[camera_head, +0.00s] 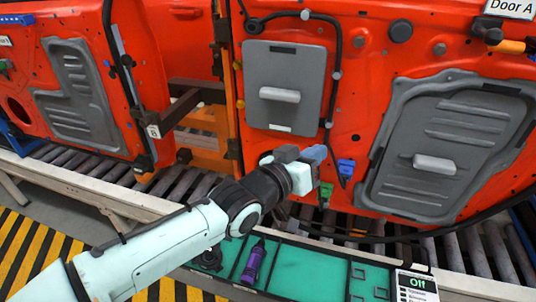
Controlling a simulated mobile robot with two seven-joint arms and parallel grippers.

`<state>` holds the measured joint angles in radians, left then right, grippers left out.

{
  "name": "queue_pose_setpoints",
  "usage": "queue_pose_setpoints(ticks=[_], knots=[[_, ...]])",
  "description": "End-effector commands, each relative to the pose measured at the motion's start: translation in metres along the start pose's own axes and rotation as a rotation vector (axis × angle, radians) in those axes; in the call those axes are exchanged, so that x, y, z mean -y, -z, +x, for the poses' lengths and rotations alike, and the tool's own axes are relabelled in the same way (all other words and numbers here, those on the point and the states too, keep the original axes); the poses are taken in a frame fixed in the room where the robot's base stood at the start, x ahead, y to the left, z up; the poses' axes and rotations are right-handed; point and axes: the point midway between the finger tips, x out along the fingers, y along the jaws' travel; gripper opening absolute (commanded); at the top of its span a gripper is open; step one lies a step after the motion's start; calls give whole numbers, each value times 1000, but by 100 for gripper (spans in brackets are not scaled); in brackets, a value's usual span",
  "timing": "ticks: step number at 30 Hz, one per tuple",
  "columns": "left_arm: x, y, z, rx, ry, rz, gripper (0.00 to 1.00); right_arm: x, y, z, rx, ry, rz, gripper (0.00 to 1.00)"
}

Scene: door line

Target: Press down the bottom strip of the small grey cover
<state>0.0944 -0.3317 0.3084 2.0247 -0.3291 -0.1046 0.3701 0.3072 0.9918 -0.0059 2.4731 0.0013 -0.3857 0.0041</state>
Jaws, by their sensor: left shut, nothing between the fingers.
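The small grey cover (285,65) sits on the orange-red door panel in the middle of the head view. It has a light grey handle block (280,95) at its centre. A small pale strip (280,128) shows at its bottom edge. My left gripper (316,154) is shut and empty, below and slightly right of that strip. It appears apart from the cover, but its exact distance from the door is hard to tell. My right gripper is not in view.
A larger grey cover (450,125) is on the door at right. Blue (346,167) and green (326,189) connectors hang near my gripper. A black cable runs beside the small cover. Below are rollers and a green tray (312,267) with a purple bottle (253,263).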

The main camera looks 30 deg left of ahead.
Motion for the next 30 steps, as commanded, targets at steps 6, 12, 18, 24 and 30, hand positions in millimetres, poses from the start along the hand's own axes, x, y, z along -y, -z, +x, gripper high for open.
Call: queue_pose_setpoints(ticks=[6, 12, 18, 24, 30], knots=[[50, -9, 15, -162, 51, -937, 0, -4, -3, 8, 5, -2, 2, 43], [106, -15, 14, -394, 51, -1642, 0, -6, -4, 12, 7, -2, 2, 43], [138, -21, 8, -550, 22, -1976, 0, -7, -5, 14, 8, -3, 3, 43], [148, -14, 23, -574, 14, -2024, 0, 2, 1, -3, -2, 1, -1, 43], [160, -2, 54, -573, 10, -2021, 0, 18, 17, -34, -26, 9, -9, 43]])
